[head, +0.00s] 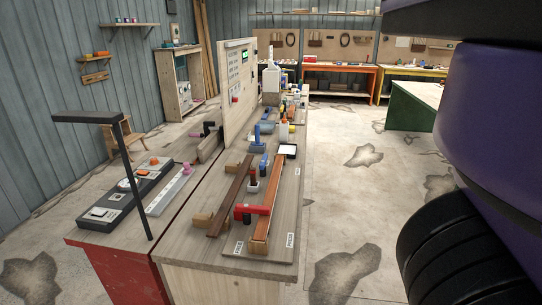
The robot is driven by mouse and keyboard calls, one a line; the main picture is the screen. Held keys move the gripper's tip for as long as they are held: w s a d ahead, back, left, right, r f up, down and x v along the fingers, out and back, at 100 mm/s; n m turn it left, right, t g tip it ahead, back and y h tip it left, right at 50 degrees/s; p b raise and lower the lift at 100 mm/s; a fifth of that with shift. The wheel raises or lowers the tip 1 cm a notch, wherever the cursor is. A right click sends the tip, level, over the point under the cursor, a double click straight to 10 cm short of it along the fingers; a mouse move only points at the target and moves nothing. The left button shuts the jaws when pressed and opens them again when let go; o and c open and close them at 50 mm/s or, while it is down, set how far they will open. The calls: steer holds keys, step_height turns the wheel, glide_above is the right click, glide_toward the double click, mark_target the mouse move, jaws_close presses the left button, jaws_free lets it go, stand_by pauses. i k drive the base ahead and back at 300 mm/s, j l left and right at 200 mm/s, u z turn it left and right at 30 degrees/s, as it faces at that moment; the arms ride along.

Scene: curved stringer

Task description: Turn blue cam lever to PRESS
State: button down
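Several blue parts stand along the middle of the wooden bench. One is an upright blue handle with a flat base (257,146). Another is a smaller blue piece (264,162) just nearer, beside a black-and-red upright part. I cannot tell for sure which is the cam lever or which way it is turned. A red lever (252,208) lies across the near end, by two long curved wooden strips (229,197). Two small white labels sit at the board's near edge; the right one (290,240) may read PRESS, but it is too small to be sure. My gripper is not in view.
Large purple and black parts of my own body fill the right side. A black post lamp (130,170) stands on the red bench at left. A tall wooden panel (239,90) rises behind the bench. Cracked floor (365,155) is clear at right, before a green table (413,105).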

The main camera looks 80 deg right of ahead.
mark_target(263, 160)
steer(key=z, duration=1.8)
steer(key=i+j, duration=0.1)
steer(key=j, duration=0.35)
steer(key=i+j, duration=0.1)
steer(key=j, duration=0.85)
steer(key=i+j, duration=0.15)
steer(key=j, duration=0.3)
